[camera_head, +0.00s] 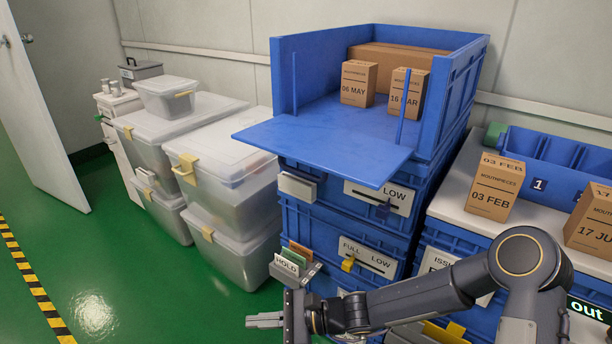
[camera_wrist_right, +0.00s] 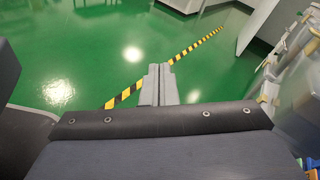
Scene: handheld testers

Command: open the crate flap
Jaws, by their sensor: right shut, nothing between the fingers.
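The blue crate (camera_head: 460,95) tops a stack of blue crates. Its front flap (camera_head: 320,147) is folded down and juts out roughly level toward the front left, leaving the crate's front open. Two small mouthpiece boxes stand inside, one marked 06 MAY (camera_head: 358,84) and one marked 16 MAR (camera_head: 406,94). My right gripper (camera_head: 264,320) is low in front of the stack, below and apart from the flap, pointing left. Its fingers are shut and empty; they also show in the right wrist view (camera_wrist_right: 158,84) over green floor. My left gripper is not in view.
A larger brown box (camera_head: 398,58) lies at the back of the crate. Lidded translucent bins (camera_head: 223,165) stand left of the stack. A bench on the right holds the 03 FEB box (camera_head: 495,187) and the 17 JUL box (camera_head: 592,220). Green floor (camera_head: 130,265) is clear at left.

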